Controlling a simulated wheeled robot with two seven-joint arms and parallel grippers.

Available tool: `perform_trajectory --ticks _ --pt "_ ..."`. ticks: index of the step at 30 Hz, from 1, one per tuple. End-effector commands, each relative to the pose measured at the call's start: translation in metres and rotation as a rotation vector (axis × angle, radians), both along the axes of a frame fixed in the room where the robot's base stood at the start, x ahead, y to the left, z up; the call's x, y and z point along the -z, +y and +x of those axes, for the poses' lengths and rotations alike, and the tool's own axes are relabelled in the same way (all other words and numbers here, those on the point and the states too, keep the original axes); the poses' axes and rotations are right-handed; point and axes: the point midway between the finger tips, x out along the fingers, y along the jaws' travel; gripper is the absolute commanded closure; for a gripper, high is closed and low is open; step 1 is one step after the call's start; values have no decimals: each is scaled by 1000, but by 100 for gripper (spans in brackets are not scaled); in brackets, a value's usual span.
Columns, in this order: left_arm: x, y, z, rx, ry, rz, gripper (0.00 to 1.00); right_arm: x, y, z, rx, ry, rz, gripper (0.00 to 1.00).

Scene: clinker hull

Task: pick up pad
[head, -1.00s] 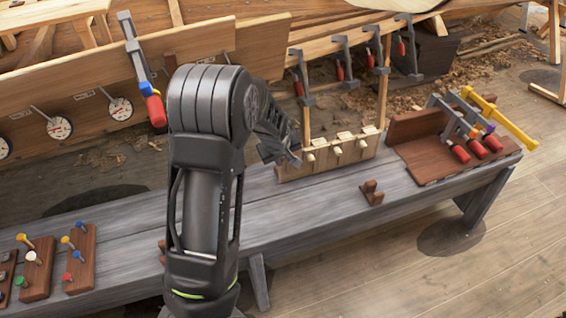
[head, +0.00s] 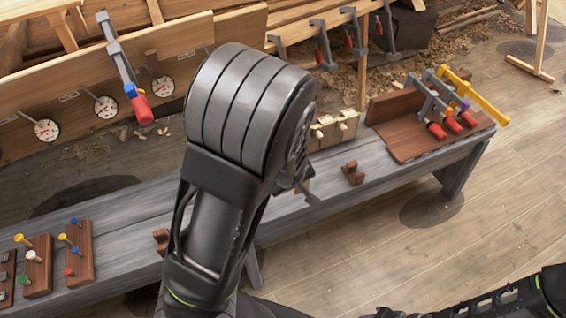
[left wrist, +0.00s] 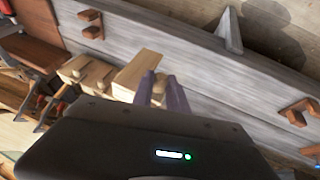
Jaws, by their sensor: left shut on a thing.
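The pad, a pale wooden block (left wrist: 140,68), is between the two fingers of my left gripper (left wrist: 162,92) in the left wrist view. The gripper is shut on it. In the head view my left gripper (head: 298,180) is mostly hidden behind its own arm, over the grey bench, with a small bit of pale wood at its tip. More pale pads (head: 342,126) sit in a wooden rack on the bench; they also show in the left wrist view (left wrist: 94,78). Part of my right arm shows at the lower right of the head view; its gripper cannot be made out.
The long grey bench (head: 120,225) carries peg boards (head: 79,255) at the left, a small brown cradle (head: 352,173) and a brown board with clamps (head: 408,142) at the right. The hull planks with dials and clamps (head: 135,95) stand behind.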

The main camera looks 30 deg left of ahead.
Motion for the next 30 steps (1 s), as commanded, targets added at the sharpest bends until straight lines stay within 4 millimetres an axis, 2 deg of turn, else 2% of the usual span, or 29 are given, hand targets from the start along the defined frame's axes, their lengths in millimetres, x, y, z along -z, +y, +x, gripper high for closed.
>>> perform_trajectory --ticks 6,25,30 --pt "0 -11 -8 0 0 2 100 -3 0 0 0 0 0 64" --pt "0 -11 -8 1 0 0 100 -3 0 0 0 0 0 64" --pt "-1 -14 -4 45 -1 -3 100 -3 0 0 0 0 0 64"
